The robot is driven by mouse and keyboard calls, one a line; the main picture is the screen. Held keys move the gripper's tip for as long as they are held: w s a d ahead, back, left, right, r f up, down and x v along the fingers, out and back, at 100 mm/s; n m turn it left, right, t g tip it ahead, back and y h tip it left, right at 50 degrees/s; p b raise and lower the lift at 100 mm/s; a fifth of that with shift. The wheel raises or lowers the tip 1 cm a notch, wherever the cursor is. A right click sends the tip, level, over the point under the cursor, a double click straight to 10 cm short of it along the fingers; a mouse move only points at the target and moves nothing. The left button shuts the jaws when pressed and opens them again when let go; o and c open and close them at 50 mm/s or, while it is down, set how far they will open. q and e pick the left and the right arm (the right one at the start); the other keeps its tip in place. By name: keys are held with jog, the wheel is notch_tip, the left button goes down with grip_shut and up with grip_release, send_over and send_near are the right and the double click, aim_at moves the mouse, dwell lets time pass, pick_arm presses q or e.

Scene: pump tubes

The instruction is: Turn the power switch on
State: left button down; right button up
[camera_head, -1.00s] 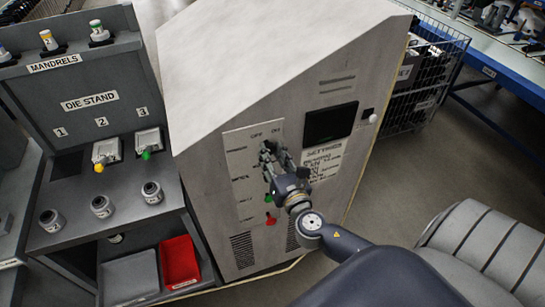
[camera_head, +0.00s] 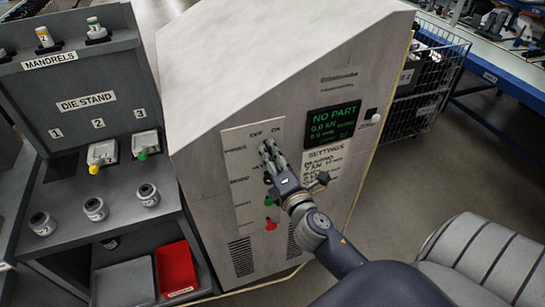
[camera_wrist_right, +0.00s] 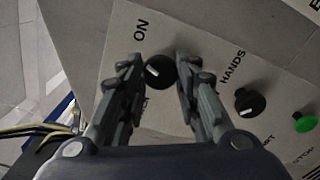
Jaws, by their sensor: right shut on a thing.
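The power switch is a round black knob (camera_wrist_right: 160,72) on the light panel, near the ON label in the right wrist view. A white mark shows on its face. My right gripper (camera_wrist_right: 160,75) has one finger on each side of the knob and is shut on it. In the head view my right gripper (camera_head: 267,148) is at the top of the panel (camera_head: 238,165), just under the OFF and ON labels, and hides the knob. The machine's screen (camera_head: 335,122) is lit and reads NO PART in green. My left gripper is not in view.
Below the switch are a second black knob (camera_wrist_right: 249,102), a green button (camera_head: 268,201) and a red button (camera_head: 271,225). A die stand (camera_head: 95,120) with a red bin (camera_head: 177,268) is at left. A wire basket (camera_head: 425,90) stands behind the machine at right.

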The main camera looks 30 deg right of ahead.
jog(key=m, duration=0.4)
jog(key=shift+m, duration=0.4)
jog(key=shift+r, duration=0.1)
dwell(0.3)
jog(key=o, duration=1.1)
jog(key=shift+s+a+f, duration=0.1)
jog(key=shift+s+f, duration=0.1)
jog(key=shift+s, duration=0.25)
jog(key=v, duration=1.1)
jog(key=shift+a, duration=0.1)
